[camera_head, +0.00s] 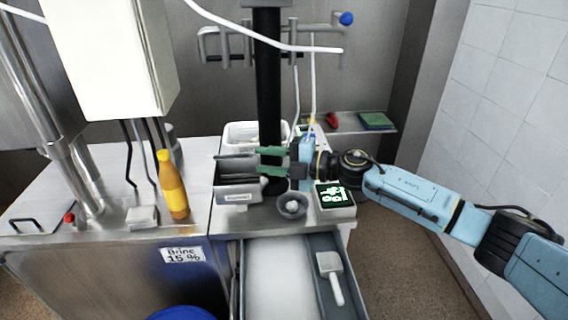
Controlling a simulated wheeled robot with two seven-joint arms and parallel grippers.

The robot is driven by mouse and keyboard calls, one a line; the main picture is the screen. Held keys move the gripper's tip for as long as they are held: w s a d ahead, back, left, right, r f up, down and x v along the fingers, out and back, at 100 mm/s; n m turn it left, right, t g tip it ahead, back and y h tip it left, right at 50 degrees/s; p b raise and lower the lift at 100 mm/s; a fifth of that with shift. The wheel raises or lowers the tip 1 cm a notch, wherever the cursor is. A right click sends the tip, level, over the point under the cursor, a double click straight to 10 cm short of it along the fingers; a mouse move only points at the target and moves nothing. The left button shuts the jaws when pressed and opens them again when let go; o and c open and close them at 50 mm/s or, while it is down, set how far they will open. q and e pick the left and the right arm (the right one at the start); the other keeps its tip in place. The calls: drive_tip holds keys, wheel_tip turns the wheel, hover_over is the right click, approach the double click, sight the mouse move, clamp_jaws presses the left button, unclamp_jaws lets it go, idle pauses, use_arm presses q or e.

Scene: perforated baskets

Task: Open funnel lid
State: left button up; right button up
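My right gripper (271,161) reaches in from the right, with two green fingers pointing left and spread apart. The fingers are in front of the black column and near the upper right of a grey metal box (238,194) with a small label. A dark flat edge (237,157) shows above the box, left of the fingertips. I cannot tell whether it is a lid or whether the fingers touch it. No funnel is clearly recognisable. My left gripper is not in view.
A yellow-orange bottle (174,190) stands on the steel counter (120,180). A white tray (240,132) is behind the box. A white scoop (331,270) lies below. A black column (268,90) rises nearby.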

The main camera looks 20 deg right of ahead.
drive_tip(key=shift+v, duration=2)
